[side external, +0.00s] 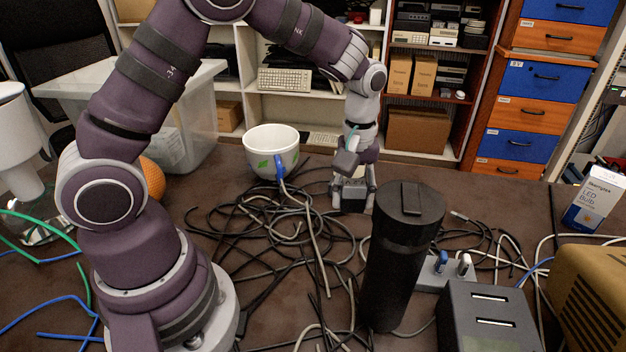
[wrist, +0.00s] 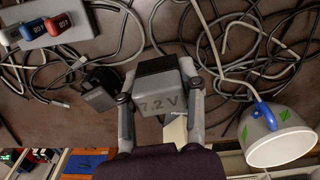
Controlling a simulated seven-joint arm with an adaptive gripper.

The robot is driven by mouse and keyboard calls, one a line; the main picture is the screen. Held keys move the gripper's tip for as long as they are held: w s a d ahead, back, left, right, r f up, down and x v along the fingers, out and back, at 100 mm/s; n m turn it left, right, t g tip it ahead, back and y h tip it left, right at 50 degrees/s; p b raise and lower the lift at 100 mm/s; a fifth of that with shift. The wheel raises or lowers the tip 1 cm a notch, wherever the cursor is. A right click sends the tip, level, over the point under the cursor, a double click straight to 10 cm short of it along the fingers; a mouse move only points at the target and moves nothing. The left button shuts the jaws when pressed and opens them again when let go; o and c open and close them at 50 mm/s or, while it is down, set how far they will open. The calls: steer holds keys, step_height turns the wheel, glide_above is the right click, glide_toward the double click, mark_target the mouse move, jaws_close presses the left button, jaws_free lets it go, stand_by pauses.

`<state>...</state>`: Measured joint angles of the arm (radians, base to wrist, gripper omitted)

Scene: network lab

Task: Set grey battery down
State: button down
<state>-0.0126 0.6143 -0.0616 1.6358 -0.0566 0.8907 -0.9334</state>
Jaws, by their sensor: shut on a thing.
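The grey battery (wrist: 163,100), marked "7.2 V" and with a dark top part, is between the two fingers of my gripper (wrist: 160,82) in the wrist view. The fingers press on its two sides. In the side view my gripper (side external: 353,192) points down at the brown table (side external: 215,190), with the battery (side external: 352,197) low between the fingers, at or just above the surface. Whether its underside touches the table cannot be told.
Tangled black and grey cables (side external: 290,230) cover the table around the gripper. A white mug (side external: 272,150) stands left of it, a tall black bottle (side external: 400,260) in front. A black adapter (wrist: 98,90) lies close beside the battery. A power strip (side external: 440,272) is nearer right.

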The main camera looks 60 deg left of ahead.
steer(key=a+r+n, duration=0.1)
steer(key=a+r, duration=0.1)
steer(key=n, duration=1.5)
glide_above(217, 203)
steer(key=f, duration=0.2)
step_height(217, 203, down, 8)
steer(key=shift+r, duration=0.25)
steer(key=shift+f, duration=0.25)
steer(key=c, duration=0.7)
jaws_free()
steer(key=shift+f, duration=0.1)
steer(key=shift+o, duration=0.2)
